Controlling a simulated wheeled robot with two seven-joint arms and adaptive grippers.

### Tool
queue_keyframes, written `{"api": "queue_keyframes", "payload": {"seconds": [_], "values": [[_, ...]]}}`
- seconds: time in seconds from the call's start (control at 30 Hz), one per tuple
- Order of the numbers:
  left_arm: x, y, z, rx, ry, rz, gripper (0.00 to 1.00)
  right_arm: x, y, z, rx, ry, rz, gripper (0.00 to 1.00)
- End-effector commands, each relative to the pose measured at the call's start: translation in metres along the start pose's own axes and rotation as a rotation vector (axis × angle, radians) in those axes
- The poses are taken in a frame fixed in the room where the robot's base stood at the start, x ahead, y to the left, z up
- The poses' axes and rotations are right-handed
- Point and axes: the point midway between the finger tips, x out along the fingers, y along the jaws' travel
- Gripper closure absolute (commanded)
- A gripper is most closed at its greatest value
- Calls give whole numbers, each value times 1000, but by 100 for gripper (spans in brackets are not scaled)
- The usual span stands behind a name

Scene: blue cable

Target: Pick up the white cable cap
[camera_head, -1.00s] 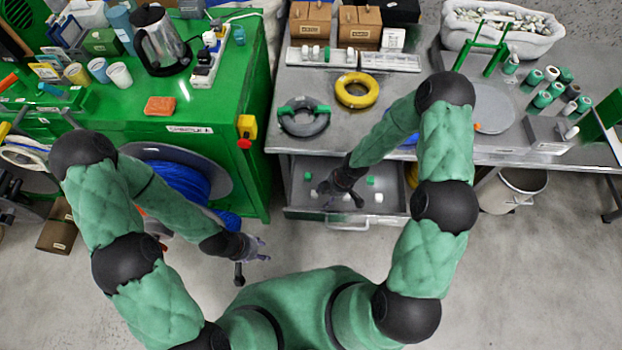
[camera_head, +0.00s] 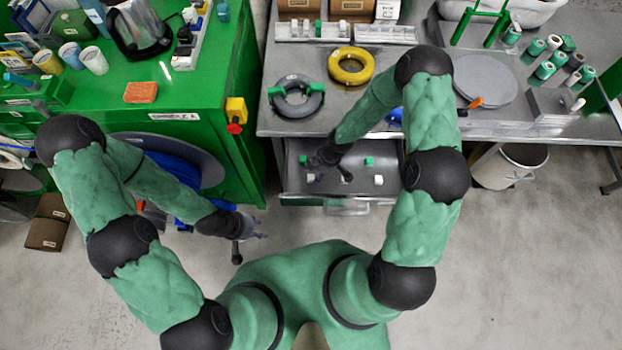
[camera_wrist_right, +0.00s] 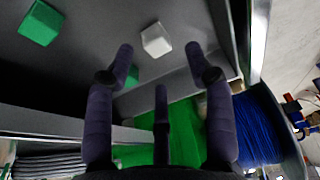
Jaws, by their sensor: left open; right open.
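Small white and green cable caps lie in the open grey drawer (camera_head: 290,182) under the metal table. A white cap (camera_head: 378,180) lies at the drawer's right side, with a green cap (camera_head: 369,160) above it in the picture. My right gripper (camera_head: 332,173) is open over the drawer's left part, partly hiding caps there. In the right wrist view, a white cap (camera_wrist_right: 156,39) lies just beyond the open, empty fingers, and a green cap (camera_wrist_right: 40,22) is at upper left. My left gripper (camera_head: 252,236) is open and empty over the floor, left of the drawer.
The metal table (camera_head: 420,135) above holds a yellow ring (camera_head: 350,66), a grey ring (camera_head: 296,97) and a round grey plate (camera_head: 485,80). A green workbench (camera_head: 205,100) with a blue cable reel stands left. A bin (camera_head: 508,166) stands right.

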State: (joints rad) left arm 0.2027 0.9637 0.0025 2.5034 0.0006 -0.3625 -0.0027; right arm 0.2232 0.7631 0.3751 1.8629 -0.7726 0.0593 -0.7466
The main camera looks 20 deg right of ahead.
Motion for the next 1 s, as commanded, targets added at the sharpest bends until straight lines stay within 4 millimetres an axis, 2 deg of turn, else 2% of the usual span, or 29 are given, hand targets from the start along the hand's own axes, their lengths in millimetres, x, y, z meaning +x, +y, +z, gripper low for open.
{"api": "queue_keyframes", "payload": {"seconds": [0.33,0.63,0.67,0.7,0.8,1.0], "values": [[27,-10,-1,0,0,0,56,45,3,1,-2,0,-1,46],[28,-10,-1,0,0,0,56,48,3,0,-1,0,-1,46],[28,-10,-1,0,0,0,56,48,3,0,-1,0,-1,52],[28,-10,-1,0,0,0,56,48,3,0,-1,0,-1,63],[28,-10,-1,0,0,0,56,48,3,0,-1,0,-1,80],[28,-10,-1,0,0,0,56,49,3,0,-1,0,-2,80]]}}
